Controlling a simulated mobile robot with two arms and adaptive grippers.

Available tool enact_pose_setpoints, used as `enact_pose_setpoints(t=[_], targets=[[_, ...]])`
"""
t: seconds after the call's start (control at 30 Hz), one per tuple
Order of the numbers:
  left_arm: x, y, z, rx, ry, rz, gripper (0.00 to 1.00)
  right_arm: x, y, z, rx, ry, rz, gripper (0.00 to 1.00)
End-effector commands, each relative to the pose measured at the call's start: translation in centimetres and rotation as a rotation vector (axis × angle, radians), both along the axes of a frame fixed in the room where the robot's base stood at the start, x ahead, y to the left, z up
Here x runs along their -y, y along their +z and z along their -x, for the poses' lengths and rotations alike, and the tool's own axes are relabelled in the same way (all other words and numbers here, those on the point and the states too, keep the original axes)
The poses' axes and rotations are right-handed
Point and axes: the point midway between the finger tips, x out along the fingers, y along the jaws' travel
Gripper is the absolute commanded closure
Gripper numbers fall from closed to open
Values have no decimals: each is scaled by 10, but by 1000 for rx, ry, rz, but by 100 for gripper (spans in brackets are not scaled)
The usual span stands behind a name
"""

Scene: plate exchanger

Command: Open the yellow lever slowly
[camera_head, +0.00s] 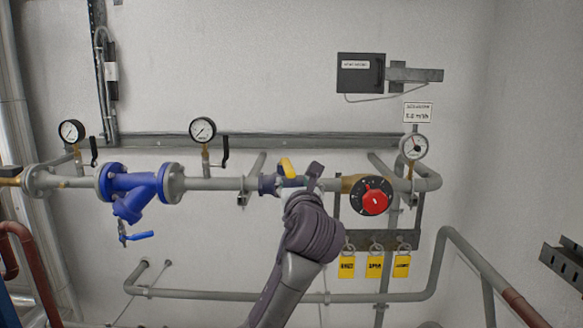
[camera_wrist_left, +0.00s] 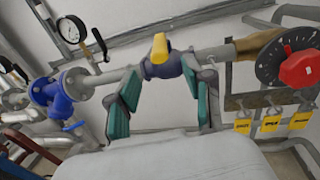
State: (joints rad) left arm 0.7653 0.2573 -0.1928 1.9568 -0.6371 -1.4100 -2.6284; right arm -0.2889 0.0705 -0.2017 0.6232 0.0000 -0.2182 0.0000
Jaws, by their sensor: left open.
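The yellow lever (camera_head: 288,166) sits on a small valve on the grey horizontal pipe, left of the red knob. It tilts up and to the left in the head view. In the wrist view the yellow lever (camera_wrist_left: 160,47) stands upright at top centre, above the blue-grey valve body (camera_wrist_left: 164,69). My left gripper (camera_head: 291,180) is at the valve, with one finger on each side of it. In the wrist view the teal-padded fingers (camera_wrist_left: 166,78) are spread apart, and the lever shows beyond and between their tips. Contact cannot be told. My right gripper is not in view.
A red knob (camera_head: 375,196) on a black dial is right of the valve. A blue strainer (camera_head: 139,187) is on the pipe at left. Pressure gauges (camera_head: 203,130) stand above the pipe. Yellow tags (camera_head: 374,266) hang below the knob. The wall behind is close.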

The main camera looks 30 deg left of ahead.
Motion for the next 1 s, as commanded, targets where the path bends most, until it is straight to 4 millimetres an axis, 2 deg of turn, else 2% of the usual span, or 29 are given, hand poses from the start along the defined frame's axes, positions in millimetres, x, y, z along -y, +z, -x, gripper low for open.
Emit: enact_pose_setpoints(t=[0.2,0.5,0.7,0.93,1.0], targets=[[-32,3,-37,-5,2,2,49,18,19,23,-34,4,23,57],[-62,2,-73,-2,0,1,49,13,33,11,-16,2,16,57],[-68,0,-80,-2,0,1,49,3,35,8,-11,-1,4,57],[-68,0,-81,0,-1,1,49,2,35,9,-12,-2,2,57],[-68,0,-81,0,-1,1,61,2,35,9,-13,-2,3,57]])
